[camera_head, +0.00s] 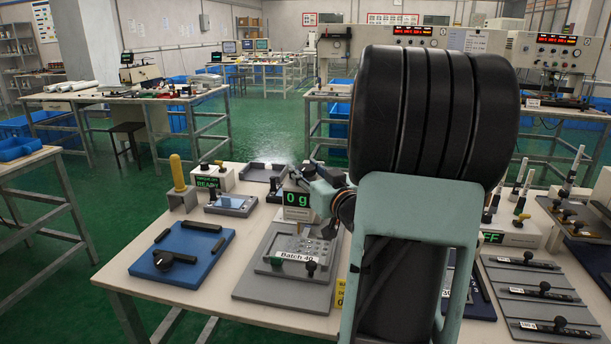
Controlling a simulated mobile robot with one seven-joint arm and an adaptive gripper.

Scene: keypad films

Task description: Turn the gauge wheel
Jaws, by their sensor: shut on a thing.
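I cannot single out the gauge wheel for certain. The grey fixture (253,279) labelled "Batch 49" lies flat at the middle of the near table, with a small plate and a black knob (311,268) on it. A black display (298,199) reading "0 g" stands behind it. My gripper (329,229) is partly visible at the fixture's back right, close to its surface. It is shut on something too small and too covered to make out. My dark arm hides much of the area to the right.
A blue board (181,243) with black bars and a round black knob lies at the left. A yellow-topped peg (178,172) stands in a grey block behind it. A green-lit "READY" box (207,181) is at the back. Grey plates with black-knobbed bars (530,290) lie right.

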